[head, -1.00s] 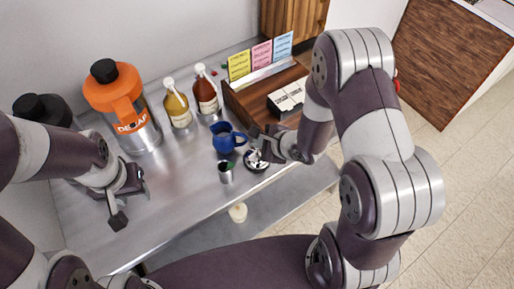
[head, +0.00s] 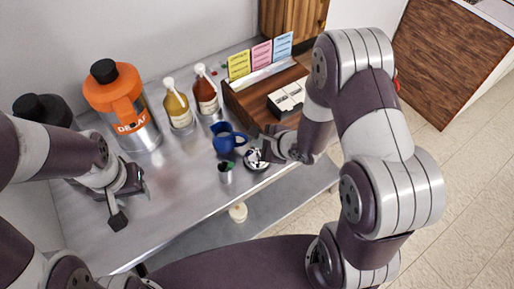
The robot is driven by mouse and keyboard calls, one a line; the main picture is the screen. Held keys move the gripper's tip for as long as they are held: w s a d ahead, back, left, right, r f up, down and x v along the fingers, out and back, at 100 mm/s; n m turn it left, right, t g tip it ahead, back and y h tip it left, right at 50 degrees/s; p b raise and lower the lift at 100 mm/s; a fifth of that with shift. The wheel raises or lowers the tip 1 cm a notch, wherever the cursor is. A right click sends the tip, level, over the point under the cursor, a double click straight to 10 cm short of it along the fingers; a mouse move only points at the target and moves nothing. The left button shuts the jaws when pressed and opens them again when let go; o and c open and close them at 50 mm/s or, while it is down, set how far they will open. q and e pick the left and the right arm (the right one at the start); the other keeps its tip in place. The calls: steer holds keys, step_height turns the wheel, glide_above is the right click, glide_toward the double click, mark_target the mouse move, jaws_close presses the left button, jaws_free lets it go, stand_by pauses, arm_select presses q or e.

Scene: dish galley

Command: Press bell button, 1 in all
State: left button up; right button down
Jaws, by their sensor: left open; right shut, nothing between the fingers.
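The bell (head: 255,161) is a small shiny silver dome on a dark base on the steel counter, right of a small metal cup. My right gripper (head: 265,152) is shut and empty, right at the bell's top from the upper right. It partly hides the bell, and I cannot tell whether the fingertips touch the button. My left gripper (head: 131,203) is open and empty over the left part of the counter, well away from the bell.
A blue pitcher (head: 226,140) and a metal cup (head: 226,171) with something green stand close left of the bell. An orange-topped decaf pot (head: 122,104), two syrup bottles (head: 179,109) and a wooden organizer (head: 246,99) stand behind. The front middle of the counter (head: 175,213) is clear.

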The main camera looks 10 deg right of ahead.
steer(key=shift+f, duration=0.1)
steer(key=shift+f, duration=0.35)
steer(key=shift+f, duration=0.55)
stand_by(0.8)
steer(key=shift+r, duration=0.15)
steer(key=shift+r+p, duration=0.85)
steer(key=shift+p, duration=0.15)
step_height(320, 180, up, 5)
steer(key=p, duration=0.5)
steer(key=shift+p, duration=0.35)
